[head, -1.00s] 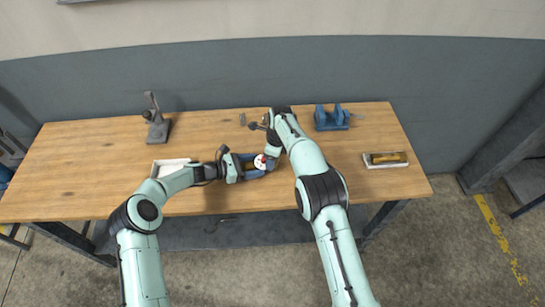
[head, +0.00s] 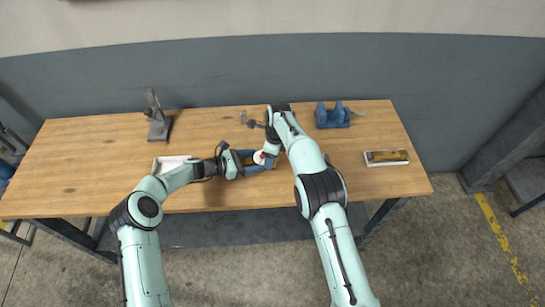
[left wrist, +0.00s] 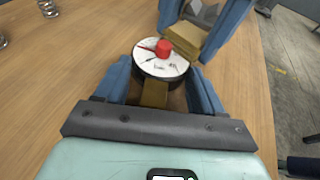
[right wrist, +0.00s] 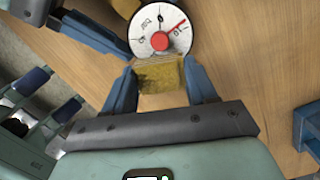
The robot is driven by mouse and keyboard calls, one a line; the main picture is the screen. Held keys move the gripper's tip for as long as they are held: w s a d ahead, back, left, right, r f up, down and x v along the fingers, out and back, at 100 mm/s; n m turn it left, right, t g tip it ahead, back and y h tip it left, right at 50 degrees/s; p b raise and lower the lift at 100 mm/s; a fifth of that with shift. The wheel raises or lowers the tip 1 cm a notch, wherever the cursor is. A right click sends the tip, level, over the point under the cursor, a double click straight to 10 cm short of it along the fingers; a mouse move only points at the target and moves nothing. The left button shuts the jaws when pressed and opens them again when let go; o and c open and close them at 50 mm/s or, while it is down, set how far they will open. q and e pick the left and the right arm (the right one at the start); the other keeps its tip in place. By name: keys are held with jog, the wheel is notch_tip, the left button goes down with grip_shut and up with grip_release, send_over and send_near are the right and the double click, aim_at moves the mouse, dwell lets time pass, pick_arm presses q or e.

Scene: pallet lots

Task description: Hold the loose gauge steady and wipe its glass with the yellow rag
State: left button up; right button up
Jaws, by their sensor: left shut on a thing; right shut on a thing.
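The gauge (left wrist: 150,66) has a round white dial with dark markings and a red knob-like piece at its centre; it also shows in the head view (head: 259,157). My left gripper (left wrist: 156,92) is shut on the gauge by the brass-coloured part below its dial. My right gripper (right wrist: 162,82) is shut on the yellow rag (right wrist: 160,76), a folded, brownish-yellow block. The rag is right at the dial's edge in both wrist views. I cannot tell whether it touches the glass. The gauge's underside is hidden.
A white tray (head: 160,163) lies left of my left gripper. A dark stand (head: 158,127) is at the back left, a blue holder (head: 332,117) at the back right. A tray holding a brown item (head: 386,164) lies at the right.

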jog(key=shift+w+f, duration=0.2)
jog(key=shift+w, duration=0.2)
jog(key=shift+s, duration=0.1)
jog(key=shift+s+a, duration=0.15)
jog(key=shift+s, duration=0.4)
jog(key=shift+s+a, duration=0.15)
jog(key=shift+s, duration=0.4)
jog(key=shift+w, duration=0.15)
jog(key=shift+w+d, duration=0.1)
jog(key=shift+w, duration=0.6)
jog(key=shift+w+d, duration=0.1)
